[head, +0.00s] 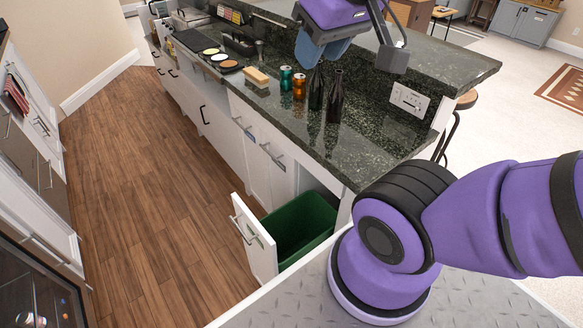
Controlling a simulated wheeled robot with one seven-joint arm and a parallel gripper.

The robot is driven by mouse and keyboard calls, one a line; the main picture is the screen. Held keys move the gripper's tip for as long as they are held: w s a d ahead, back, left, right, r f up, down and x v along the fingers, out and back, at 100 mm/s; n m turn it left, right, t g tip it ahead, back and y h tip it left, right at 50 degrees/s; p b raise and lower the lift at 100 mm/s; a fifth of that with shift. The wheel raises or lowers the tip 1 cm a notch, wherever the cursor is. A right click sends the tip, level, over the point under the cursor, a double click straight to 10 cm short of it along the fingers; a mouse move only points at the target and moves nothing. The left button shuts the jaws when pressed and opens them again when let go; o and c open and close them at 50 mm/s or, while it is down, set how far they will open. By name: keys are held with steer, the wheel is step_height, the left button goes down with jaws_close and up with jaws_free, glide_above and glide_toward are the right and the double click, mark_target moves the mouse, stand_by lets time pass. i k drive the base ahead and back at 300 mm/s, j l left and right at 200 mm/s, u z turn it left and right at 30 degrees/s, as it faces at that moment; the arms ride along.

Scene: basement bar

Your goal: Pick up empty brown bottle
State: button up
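Two dark bottles stand upright side by side on the stone counter (365,155). The right one (336,97) looks dark brown to black. The left one (317,88) looks dark with a greenish tint. I cannot tell whether either is empty. My gripper (352,58) is above the bottles at the top of the head view, partly cut off by the picture edge. Its two fingers are spread apart with nothing seen between them. The gripper is apart from the bottles as far as I can see.
A teal can (286,78) and a copper-coloured can (299,86) stand left of the bottles. A wooden-backed brush or sponge (256,77) lies farther left. A raised ledge with an outlet (409,99) runs behind. An open drawer holds a green bin (300,228) below.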

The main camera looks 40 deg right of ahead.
mark_target(336, 95)
steer(key=l+z, duration=0.15)
steer(key=l, duration=0.35)
steer(key=i+l+z, duration=0.1)
steer(key=l, duration=0.35)
steer(key=i+l+z, duration=0.15)
steer(key=l, duration=0.35)
